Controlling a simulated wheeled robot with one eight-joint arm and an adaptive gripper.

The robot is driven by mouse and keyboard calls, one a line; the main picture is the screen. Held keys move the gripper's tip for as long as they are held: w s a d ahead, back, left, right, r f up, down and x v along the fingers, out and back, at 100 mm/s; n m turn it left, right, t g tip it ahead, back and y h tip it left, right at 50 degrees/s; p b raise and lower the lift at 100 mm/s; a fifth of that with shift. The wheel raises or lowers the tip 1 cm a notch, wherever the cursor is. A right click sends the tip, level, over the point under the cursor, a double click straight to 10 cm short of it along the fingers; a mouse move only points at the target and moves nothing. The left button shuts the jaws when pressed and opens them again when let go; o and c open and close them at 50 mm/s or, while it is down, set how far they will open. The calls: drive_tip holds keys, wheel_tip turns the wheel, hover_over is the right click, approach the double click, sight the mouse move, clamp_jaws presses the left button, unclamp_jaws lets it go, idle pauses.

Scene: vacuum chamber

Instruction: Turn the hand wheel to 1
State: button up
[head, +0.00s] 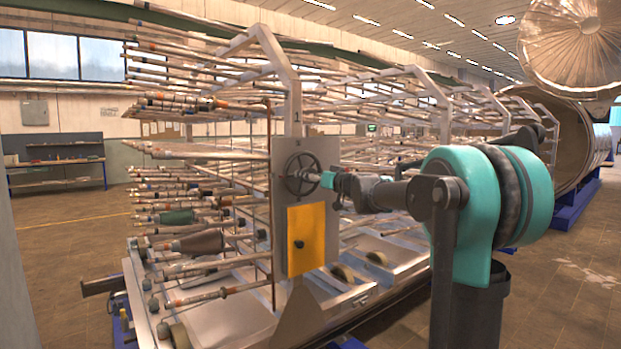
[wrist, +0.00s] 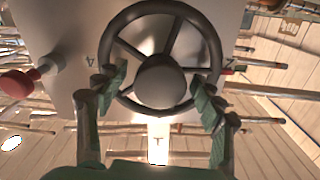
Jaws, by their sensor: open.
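The dark hand wheel (head: 302,174) is mounted on a grey panel (head: 283,155) on the front of the rack. In the wrist view the hand wheel (wrist: 122,27) is large, with a round hub and several spokes. A 4 shows left of it and what looks like a 2 to its right. A 1 is on the post above the panel in the head view. My gripper (head: 330,181) is at the wheel, its fingers (wrist: 161,82) open, one green pad on each side of the hub, near the rim. I cannot tell whether the pads touch the rim.
A yellow plate (head: 307,239) with a dark knob is below the wheel. A red knob (wrist: 16,84) stands out beside the wheel in the wrist view. Several long rods (head: 190,265) stick out at the left of the panel. Open floor (head: 560,290) lies at the right.

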drive_tip(key=shift+c, duration=0.2)
clamp_jaws()
idle(0.3)
drive_tip(key=shift+m, duration=0.3)
drive_tip(key=m, duration=0.3)
drive_tip(key=shift+m, duration=0.4)
drive_tip(key=m, duration=0.4)
drive_tip(key=shift+m, duration=0.3)
drive_tip(key=m, duration=0.4)
drive_tip(key=shift+r+m, duration=0.1)
drive_tip(key=shift+m, duration=2.4)
